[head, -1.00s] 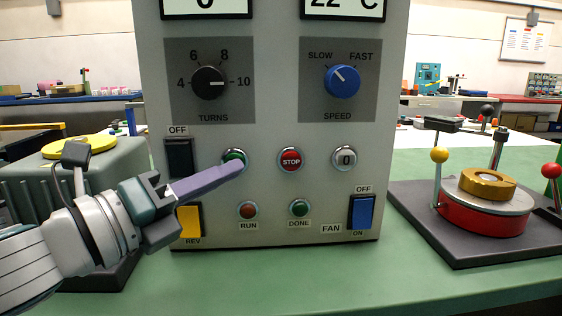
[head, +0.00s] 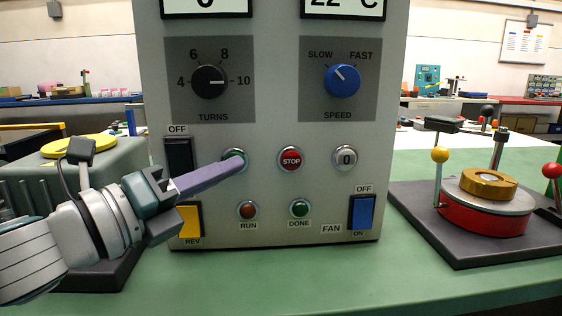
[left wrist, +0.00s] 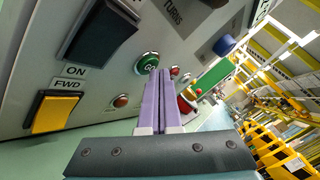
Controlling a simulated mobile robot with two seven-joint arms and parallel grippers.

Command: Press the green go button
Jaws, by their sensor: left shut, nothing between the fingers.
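The green go button (head: 234,154) sits on the front of the grey control panel (head: 270,200), left of the red STOP button (head: 290,159). My left gripper (head: 242,162) is shut and empty, its purple fingers pointing right with the tips in front of the button's lower part and hiding it. In the left wrist view the green GO button (left wrist: 147,64) shows just past the fingertips (left wrist: 163,74). The tips look very close to the button; I cannot tell whether they touch it. My right gripper is not in view.
A black switch (head: 179,157) and a yellow REV switch (head: 190,220) flank my left fingers. RUN and DONE lamps (head: 299,208) sit below. A device with a red and gold drum (head: 486,215) stands to the right. The green bench front (head: 400,285) is clear.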

